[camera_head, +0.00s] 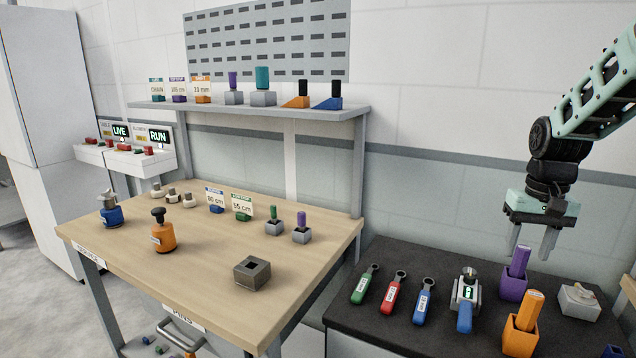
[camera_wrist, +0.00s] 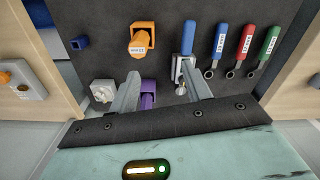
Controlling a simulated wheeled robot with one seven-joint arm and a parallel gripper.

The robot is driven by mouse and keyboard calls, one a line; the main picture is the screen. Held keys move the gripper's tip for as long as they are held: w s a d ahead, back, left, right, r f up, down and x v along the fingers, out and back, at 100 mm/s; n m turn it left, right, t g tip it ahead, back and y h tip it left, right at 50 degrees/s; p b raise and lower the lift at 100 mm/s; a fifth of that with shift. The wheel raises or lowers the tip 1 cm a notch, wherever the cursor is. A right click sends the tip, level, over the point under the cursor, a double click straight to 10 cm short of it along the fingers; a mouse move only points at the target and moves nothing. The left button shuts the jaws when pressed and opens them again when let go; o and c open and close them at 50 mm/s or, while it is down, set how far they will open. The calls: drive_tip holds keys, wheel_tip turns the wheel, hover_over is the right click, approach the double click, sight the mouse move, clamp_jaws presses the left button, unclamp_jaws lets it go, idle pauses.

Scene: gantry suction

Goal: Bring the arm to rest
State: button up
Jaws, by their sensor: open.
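My gripper (camera_head: 533,240) is at the right in the head view, pointing down with its two fingers apart. It hangs in the air above the back of the dark bench top (camera_head: 392,262). In the wrist view, my gripper (camera_wrist: 160,88) shows both fingers spread. Below them lie a purple holder (camera_wrist: 148,95) and a grey device with a blue handle (camera_wrist: 183,70). My arm reaches in from the upper right of the head view.
Green (camera_head: 365,285), red (camera_head: 394,293) and blue (camera_head: 424,302) handled tools lie on the dark bench. A purple holder (camera_head: 514,280) and an orange holder (camera_head: 521,332) stand near the gripper. A wooden table (camera_head: 205,255) with small parts is at left, under a shelf (camera_head: 245,112).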

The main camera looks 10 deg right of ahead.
drive_tip(key=s+a+n, duration=0.2)
drive_tip(key=a+n, duration=0.1)
drive_tip(key=a, duration=0.7)
drive_tip(key=s+a+n, duration=0.2)
drive_tip(key=a, duration=0.8)
drive_tip(key=s+a+f+n, duration=0.2)
drive_tip(key=s+a+n, duration=0.5)
drive_tip(key=s+a, duration=0.7)
drive_tip(key=s, duration=0.4)
drive_tip(key=shift+a+f+n+y, duration=0.15)
drive_tip(key=shift+f+n+y, duration=0.1)
drive_tip(key=shift+n+y, duration=0.05)
drive_tip(key=shift+c, duration=1.4)
